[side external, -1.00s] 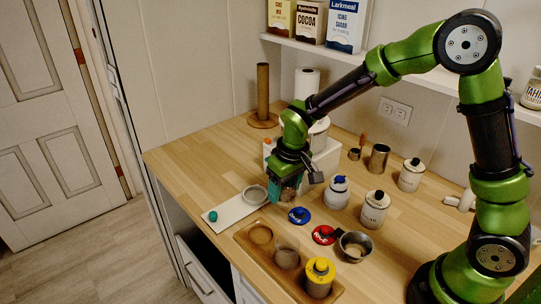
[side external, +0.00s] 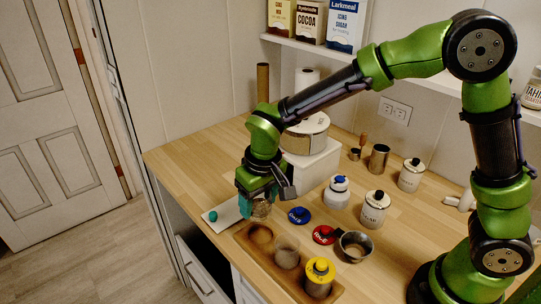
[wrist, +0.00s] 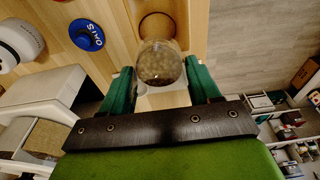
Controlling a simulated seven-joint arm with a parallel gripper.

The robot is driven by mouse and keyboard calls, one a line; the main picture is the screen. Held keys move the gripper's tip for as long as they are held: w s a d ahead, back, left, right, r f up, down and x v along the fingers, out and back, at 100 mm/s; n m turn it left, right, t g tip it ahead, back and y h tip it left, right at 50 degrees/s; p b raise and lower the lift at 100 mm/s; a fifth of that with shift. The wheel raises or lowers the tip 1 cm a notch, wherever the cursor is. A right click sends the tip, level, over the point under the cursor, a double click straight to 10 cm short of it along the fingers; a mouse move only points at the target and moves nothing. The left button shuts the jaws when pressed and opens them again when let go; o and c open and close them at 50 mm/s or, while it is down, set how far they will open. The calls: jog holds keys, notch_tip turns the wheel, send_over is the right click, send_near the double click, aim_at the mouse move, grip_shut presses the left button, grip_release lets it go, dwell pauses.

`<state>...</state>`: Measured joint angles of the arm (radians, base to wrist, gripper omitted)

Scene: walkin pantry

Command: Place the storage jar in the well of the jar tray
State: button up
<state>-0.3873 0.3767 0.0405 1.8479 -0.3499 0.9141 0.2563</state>
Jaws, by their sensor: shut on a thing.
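The storage jar (wrist: 162,65) is a clear glass jar with small pale contents, between my green fingers in the wrist view. My gripper (side external: 257,196) is shut on it in the side view, where the jar (side external: 262,209) partly shows below the fingers. The jar tray (side external: 243,236) is a long wooden tray at the counter's front edge. Its far-left well (side external: 261,233) looks empty and lies just below and in front of the held jar. The well also shows beyond the jar in the wrist view (wrist: 157,26). I see a gap between jar and tray only unclearly.
The tray's middle holds a greyish jar (side external: 286,252); its right end holds a yellow-lidded jar (side external: 319,280). Blue (side external: 299,215) and red (side external: 324,235) lids and a metal cup (side external: 355,246) lie nearby. A white box (side external: 311,165) stands behind. A white board (side external: 222,215) lies left.

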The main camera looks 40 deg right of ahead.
notch_tip(320, 180, down, 8)
jog(key=shift+r, duration=0.25)
jog(key=shift+f, duration=0.15)
jog(key=o, duration=1.2)
jog(key=shift+c, duration=0.2)
jog(key=r, duration=0.4)
jog(key=s+r, duration=0.1)
jog(key=r, duration=0.7)
jog(key=shift+s, duration=0.35)
jog(key=s+d+r+m+t+y, duration=0.2)
jog(key=s+d+r+m+t, duration=0.2)
jog(key=s+d+r, duration=0.6)
jog(key=shift+s+d+t, duration=0.7)
jog(key=shift+s+d, duration=0.85)
jog(key=shift+s, duration=0.7)
